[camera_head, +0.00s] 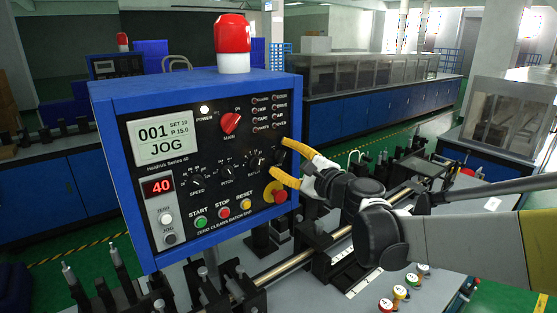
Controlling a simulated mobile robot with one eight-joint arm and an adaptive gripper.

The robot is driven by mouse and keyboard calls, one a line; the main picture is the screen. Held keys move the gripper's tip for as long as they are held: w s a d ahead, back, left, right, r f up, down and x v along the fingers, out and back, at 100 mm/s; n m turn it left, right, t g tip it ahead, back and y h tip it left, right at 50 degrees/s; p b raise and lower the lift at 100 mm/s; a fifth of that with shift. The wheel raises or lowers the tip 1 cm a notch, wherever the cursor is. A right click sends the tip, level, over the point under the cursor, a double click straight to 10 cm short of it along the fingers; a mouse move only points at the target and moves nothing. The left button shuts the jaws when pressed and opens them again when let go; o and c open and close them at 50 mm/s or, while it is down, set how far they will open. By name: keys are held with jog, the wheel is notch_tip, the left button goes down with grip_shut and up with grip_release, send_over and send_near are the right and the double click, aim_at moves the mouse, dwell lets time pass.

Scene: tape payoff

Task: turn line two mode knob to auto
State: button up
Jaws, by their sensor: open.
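A blue control box (190,80) stands in the foreground, with a black front panel. Its display (163,142) reads 001, SET 10, P 15.0 and JOG. A row of black knobs crosses the panel: a speed knob (196,182), a pitch knob (227,170) and a third knob (257,161). A dark knob (279,157) at the row's right end lies between my fingertips; its label and pointer are hidden or too small to read. My gripper (279,157) is open, with yellow fingertips above and below this knob; contact cannot be told.
Below the knobs are green, red and yellow buttons and a red emergency stop (276,192). A red main switch (230,123) is above. A red beacon (232,40) tops the box. A second, similar box (117,65) stands behind at left. Colored stamps (400,292) sit at front right.

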jog(key=shift+w+a, duration=0.2)
jog(key=shift+w, duration=0.05)
grip_shut()
jog(key=shift+n, duration=0.3)
jog(key=n, duration=1.1)
jog(key=shift+f+p, duration=0.2)
jog(key=shift+p, duration=0.1)
jog(key=shift+n, duration=0.3)
